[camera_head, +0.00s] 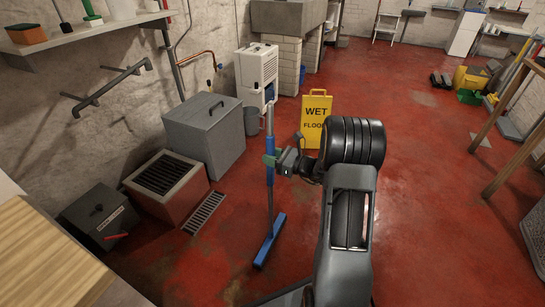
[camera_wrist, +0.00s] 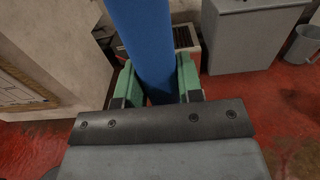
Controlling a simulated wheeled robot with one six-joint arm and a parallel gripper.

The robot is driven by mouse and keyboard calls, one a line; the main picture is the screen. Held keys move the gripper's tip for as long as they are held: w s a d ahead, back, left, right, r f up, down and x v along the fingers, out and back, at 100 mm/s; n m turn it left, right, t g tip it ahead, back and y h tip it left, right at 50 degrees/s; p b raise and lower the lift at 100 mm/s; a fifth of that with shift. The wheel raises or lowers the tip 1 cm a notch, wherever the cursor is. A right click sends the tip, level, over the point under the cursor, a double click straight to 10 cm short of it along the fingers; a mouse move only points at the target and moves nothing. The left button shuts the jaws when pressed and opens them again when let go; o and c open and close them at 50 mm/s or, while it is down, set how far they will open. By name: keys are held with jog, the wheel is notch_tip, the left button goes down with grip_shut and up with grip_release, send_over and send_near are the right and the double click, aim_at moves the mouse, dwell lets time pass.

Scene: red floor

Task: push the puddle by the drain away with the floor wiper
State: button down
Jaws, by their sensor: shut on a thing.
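My gripper (camera_head: 271,160) is shut on the blue handle of the floor wiper (camera_head: 270,205). The wiper stands nearly upright, with its blue head (camera_head: 269,240) low at or near the floor. In the wrist view, the green fingers of my gripper (camera_wrist: 158,85) close around the blue handle (camera_wrist: 150,40). The floor drain (camera_head: 204,213) is a long grate left of the wiper head. I cannot make out a clear puddle edge; the red floor (camera_head: 215,262) near the drain has shiny, blotchy patches.
A brick-framed grate (camera_head: 168,180), a grey lidded box (camera_head: 205,135) and a dark box (camera_head: 98,215) stand left of the wiper. A bucket (camera_head: 251,121) and a yellow wet floor sign (camera_head: 315,120) stand behind it. The floor at right (camera_head: 430,200) is open.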

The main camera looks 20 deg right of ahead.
jog(key=shift+x, duration=2.1)
jog(key=shift+a+f, duration=0.1)
jog(key=shift+f, duration=0.1)
jog(key=shift+b+x, duration=0.3)
jog(key=shift+x, duration=2.05)
jog(key=shift+a, duration=0.1)
jog(key=b+x, duration=0.1)
jog(key=x, duration=0.8)
jog(key=shift+r, duration=0.2)
jog(key=shift+w, duration=0.1)
